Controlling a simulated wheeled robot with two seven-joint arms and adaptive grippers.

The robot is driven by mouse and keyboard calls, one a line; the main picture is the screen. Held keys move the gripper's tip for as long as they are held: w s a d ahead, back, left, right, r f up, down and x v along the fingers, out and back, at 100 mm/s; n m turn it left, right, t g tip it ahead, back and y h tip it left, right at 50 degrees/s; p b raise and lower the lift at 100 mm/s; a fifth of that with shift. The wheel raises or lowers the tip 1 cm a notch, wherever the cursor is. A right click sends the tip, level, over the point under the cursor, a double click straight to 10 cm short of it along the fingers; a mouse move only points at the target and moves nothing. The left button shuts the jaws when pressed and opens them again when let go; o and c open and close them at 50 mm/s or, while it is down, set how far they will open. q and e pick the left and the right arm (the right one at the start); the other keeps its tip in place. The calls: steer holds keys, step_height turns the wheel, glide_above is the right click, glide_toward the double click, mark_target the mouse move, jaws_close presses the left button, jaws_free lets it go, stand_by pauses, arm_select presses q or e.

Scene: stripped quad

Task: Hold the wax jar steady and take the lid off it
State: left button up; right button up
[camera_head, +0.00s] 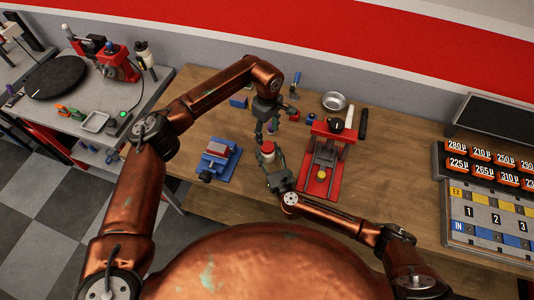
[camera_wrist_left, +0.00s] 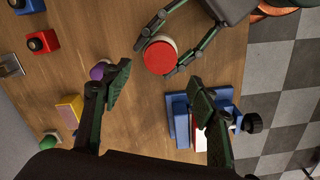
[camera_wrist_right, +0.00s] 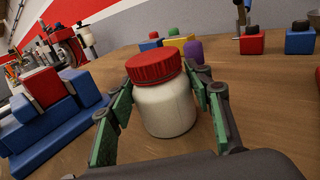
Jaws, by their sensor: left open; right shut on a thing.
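The wax jar (camera_wrist_right: 165,108) is a cream-white jar with a red ribbed lid (camera_wrist_right: 154,68) on top. It stands upright on the wooden bench between the fingers of my right gripper (camera_wrist_right: 164,115), which is shut on its body. In the head view the red lid (camera_head: 267,147) shows at the middle of the bench. In the left wrist view the lid (camera_wrist_left: 160,57) is seen from above, with the right gripper's fingers around the jar. My left gripper (camera_head: 266,130) is open and empty, behind the jar and apart from it. Its two fingers (camera_wrist_left: 160,95) show spread wide.
A blue vise (camera_head: 218,160) stands left of the jar and a red press (camera_head: 325,165) stands to its right. A metal bowl (camera_head: 334,102) and several small coloured blocks and bottles lie behind. The front of the bench is mostly clear.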

jaws_close()
arm_select(q)
steer(key=shift+d, duration=0.15)
steer(key=s+d+r+m+h, duration=0.1)
steer(key=d+r+h, duration=0.5)
steer(key=d+r, duration=0.4)
steer(key=d+r+h, duration=0.6)
steer(key=d+r, duration=0.2)
steer(key=d, duration=0.5)
steer(key=w+d+r+n+t+h, duration=0.1)
steer(key=w+r+n+t+h, duration=0.1)
steer(key=r, duration=0.3)
steer(key=w+d+r+n+t+h, duration=0.1)
steer(key=w+r+h, duration=0.15)
steer(key=r, duration=0.35)
steer(key=w+a+r+n+t, duration=0.45)
steer(key=w+n+t, duration=0.25)
steer(key=w, duration=0.2)
steer(key=w+a+f+n+t+y, duration=0.3)
steer(key=w+a+f+n+y, duration=0.1)
steer(key=w+a+n+y, duration=0.3)
steer(key=n+g+y, duration=0.2)
steer(key=g+y, duration=0.8)
steer(key=g, duration=0.3)
glide_above(267, 146)
steer(key=shift+h, duration=0.25)
step_height(267, 146, down, 30)
steer(key=shift+d+r, duration=0.1)
steer(key=shift+d, duration=0.05)
steer(key=shift+f, duration=3.85)
